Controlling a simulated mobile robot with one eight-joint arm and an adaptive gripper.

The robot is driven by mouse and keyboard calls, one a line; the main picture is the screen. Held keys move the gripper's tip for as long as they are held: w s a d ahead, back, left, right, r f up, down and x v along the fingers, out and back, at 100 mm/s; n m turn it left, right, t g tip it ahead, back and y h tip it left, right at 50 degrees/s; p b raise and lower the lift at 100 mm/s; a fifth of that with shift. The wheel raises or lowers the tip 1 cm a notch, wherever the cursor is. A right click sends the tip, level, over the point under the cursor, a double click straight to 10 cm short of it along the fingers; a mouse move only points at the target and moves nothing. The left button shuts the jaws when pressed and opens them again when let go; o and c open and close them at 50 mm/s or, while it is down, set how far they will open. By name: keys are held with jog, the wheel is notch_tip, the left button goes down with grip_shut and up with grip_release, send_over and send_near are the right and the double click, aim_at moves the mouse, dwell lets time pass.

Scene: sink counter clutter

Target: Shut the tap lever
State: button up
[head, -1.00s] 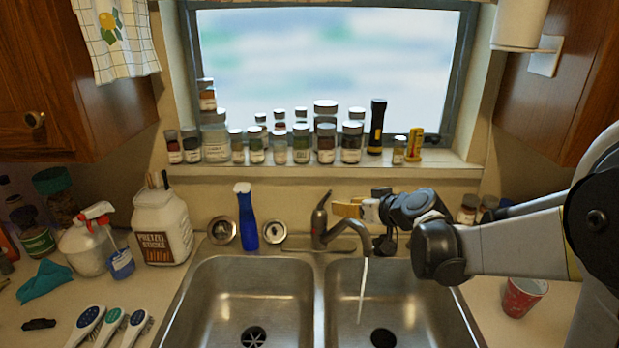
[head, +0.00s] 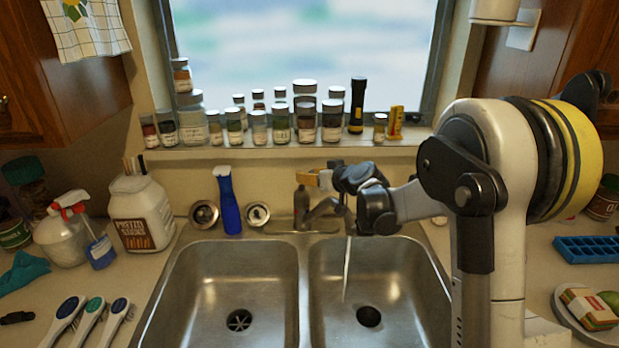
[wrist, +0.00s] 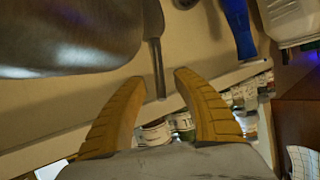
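The tap (head: 303,210) stands behind the double sink, and its spout reaches over the right basin. A thin stream of water (head: 347,268) runs from it. In the head view my gripper (head: 318,180) is at the upper part of the tap, its yellow fingers partly hidden by my wrist. The lever is hard to make out there. In the wrist view my gripper (wrist: 160,84) is open. A thin grey bar, seemingly the tap lever (wrist: 156,60), reaches down between the two fingertips, with gaps at both sides. A large dark metal part, likely the tap's body (wrist: 65,35), fills the upper left.
A blue bottle (head: 228,202) stands left of the tap. Several jars and a flashlight (head: 357,105) line the window sill behind. A pretzel jar (head: 141,215) and a spray bottle (head: 62,240) are on the left counter. Both basins (head: 235,295) look empty.

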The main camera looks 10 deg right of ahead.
jog(key=shift+c, duration=0.5)
grip_shut()
jog(key=shift+s+d+f+b, duration=0.15)
jog(key=shift+f+b, duration=0.1)
jog(key=shift+b, duration=0.3)
jog(key=shift+s+t, duration=0.1)
jog(key=shift+t, duration=0.3)
jog(key=shift+r+y, duration=0.1)
jog(key=shift+y, duration=0.2)
jog(key=shift+o, duration=0.5)
grip_release()
